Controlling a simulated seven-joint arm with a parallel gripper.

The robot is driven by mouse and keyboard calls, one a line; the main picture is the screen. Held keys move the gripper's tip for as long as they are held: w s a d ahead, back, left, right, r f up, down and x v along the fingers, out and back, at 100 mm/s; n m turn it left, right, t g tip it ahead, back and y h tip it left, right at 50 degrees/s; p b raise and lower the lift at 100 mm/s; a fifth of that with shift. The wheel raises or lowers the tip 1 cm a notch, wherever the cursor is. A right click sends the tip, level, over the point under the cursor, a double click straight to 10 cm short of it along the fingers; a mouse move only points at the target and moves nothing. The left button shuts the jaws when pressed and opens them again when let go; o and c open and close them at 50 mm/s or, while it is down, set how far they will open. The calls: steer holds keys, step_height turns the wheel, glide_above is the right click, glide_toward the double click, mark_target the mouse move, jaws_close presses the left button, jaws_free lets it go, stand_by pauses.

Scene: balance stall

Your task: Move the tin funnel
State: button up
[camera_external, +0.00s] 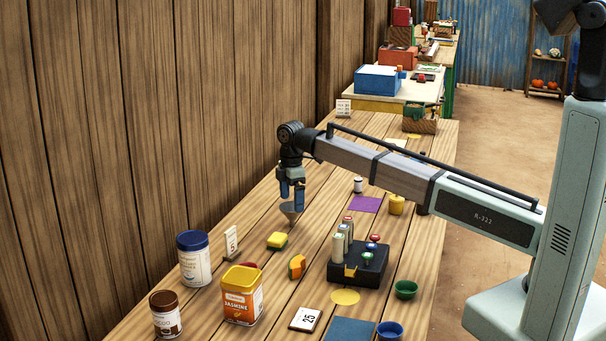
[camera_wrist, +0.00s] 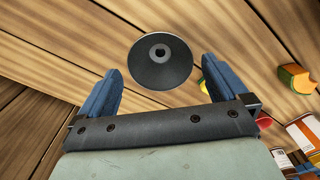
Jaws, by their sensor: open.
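The tin funnel (camera_external: 291,211) is a small grey cone on the wooden table, right under my gripper (camera_external: 291,192) in the outside view. In the wrist view the funnel (camera_wrist: 160,62) shows from above as a dark grey disc with a small round spout end in its middle. My gripper (camera_wrist: 160,90) has its two blue fingers apart, one to the left and one to the right of the funnel's near side. Nothing is held between them. Whether a finger touches the funnel cannot be told.
A black rack (camera_external: 357,268) with several coloured pieces stands to the right. Tins, including a yellow jasmine tin (camera_external: 242,296), stand at the front left. A wooden wall (camera_external: 130,130) runs along the left.

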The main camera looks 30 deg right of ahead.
mark_target(292, 206)
step_height(292, 206, up, 8)
stand_by(0.4)
steer(key=shift+r, duration=0.1)
